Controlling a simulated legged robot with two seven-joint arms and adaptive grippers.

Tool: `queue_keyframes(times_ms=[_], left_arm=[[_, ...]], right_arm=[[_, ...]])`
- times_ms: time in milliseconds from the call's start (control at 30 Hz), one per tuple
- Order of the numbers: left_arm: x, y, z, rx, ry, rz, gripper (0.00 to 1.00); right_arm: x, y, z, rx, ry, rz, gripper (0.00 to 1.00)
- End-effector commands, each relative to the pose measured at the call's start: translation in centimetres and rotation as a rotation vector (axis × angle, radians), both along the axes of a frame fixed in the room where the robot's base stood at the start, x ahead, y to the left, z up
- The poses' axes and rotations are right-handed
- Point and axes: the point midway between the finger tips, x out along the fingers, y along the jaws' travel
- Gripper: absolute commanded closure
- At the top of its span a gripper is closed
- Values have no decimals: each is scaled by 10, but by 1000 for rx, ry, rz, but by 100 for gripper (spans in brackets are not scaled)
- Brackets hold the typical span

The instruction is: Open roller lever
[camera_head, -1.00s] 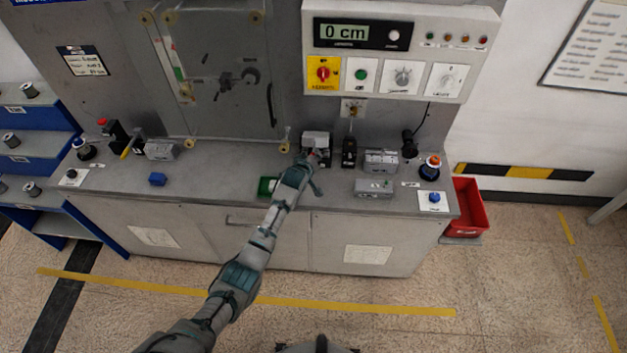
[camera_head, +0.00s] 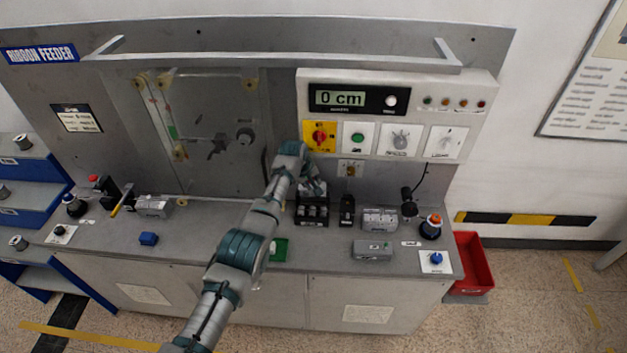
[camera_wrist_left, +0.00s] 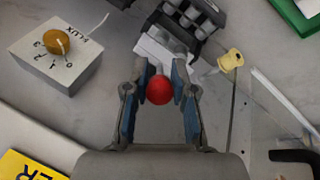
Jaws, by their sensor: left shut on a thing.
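The roller unit (camera_head: 312,214) is a black block with pale rollers on the bench, at the middle of the head view. It also shows at the top of the left wrist view (camera_wrist_left: 193,20). Its lever ends in a red ball knob (camera_wrist_left: 159,90), with a pale bar (camera_wrist_left: 160,50) behind it. My left gripper (camera_wrist_left: 160,76) has its blue-padded fingers on both sides of the red knob and is shut on it. In the head view my left gripper (camera_head: 313,187) is just above the roller unit, whose rollers are exposed. My right gripper is not in view.
The flux dial box (camera_wrist_left: 55,55) is left of my gripper in the wrist view. A yellow knob (camera_wrist_left: 231,60) is on the right. The control panel (camera_head: 400,90) is above the bench. A black device (camera_head: 347,211) stands right of the roller unit.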

Motion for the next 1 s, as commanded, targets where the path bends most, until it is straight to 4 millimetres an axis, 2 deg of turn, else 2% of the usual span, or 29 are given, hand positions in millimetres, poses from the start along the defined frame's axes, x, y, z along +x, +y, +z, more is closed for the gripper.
queue_keyframes(times_ms=[133, 667, 700, 767, 800, 1000], left_arm=[[-3, 3, -1, 4, 27, 3, 100], [-6, 4, -3, 5, 41, 4, 100], [-6, 4, -3, 5, 41, 4, 67], [-6, 3, -3, 4, 42, 3, 52], [-5, 3, -3, 4, 41, 3, 48], [-5, 0, 0, 3, 36, 2, 48]], right_arm=[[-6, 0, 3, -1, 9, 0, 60], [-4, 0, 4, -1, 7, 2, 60], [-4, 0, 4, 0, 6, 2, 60], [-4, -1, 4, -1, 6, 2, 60], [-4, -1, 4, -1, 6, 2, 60], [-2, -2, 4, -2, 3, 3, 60]])
